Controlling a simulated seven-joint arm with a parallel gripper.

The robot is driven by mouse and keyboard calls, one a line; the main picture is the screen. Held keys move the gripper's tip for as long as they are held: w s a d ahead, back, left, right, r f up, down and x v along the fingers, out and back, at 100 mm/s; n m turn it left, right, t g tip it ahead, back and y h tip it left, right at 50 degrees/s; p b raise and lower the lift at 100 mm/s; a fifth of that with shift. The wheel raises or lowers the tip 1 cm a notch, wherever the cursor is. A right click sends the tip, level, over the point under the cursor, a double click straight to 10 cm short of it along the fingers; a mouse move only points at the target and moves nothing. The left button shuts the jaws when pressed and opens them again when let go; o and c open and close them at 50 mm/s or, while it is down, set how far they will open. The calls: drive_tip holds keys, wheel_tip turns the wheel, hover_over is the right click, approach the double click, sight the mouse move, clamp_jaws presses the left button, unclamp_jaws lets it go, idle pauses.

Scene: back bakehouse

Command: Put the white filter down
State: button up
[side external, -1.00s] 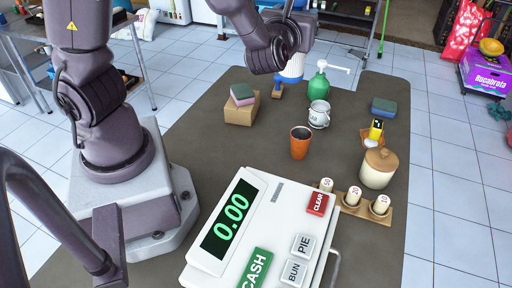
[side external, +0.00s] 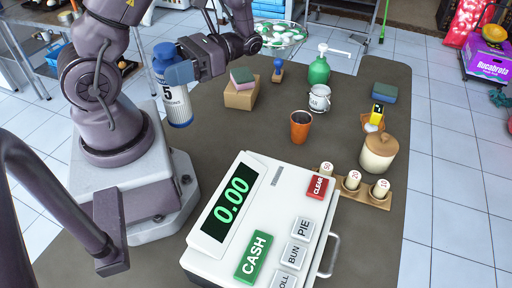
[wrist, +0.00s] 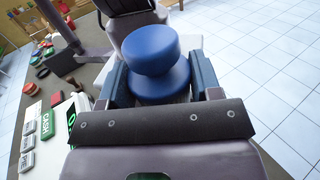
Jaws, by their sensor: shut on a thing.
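The white filter (side external: 176,103) has a blue cap and base and a label with a large 5. My gripper (side external: 178,72) is shut on its blue upper part, beside my base at the left of the table. The filter hangs nearly upright, tilted slightly; a gap below it cannot be judged surely. In the wrist view its round blue top (wrist: 150,50) sits between my two fingers (wrist: 160,85), hiding its white body.
A cash register (side external: 262,215) fills the front. The brown table (side external: 235,135) is bare between box and register.

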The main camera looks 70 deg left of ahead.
drive_tip(key=w+d+r+n+t+h, duration=0.4)
drive_tip(key=w+d+n+t+h, duration=0.3)
drive_tip(key=n+t+h, duration=0.55)
drive_tip(key=w+a+r+n+t, duration=0.4)
drive_tip(key=w+r+n+t, duration=0.25)
drive_tip(key=w+t, duration=0.4)
wheel_tip(320, 180, down, 22)
drive_tip(key=s+t, duration=0.1)
drive_tip(key=s, duration=0.1)
drive_tip(key=shift+r+n, duration=0.15)
drive_tip(key=shift+n, duration=0.15)
drive_tip(key=shift+f, duration=0.6)
drive_tip(key=o, duration=1.4)
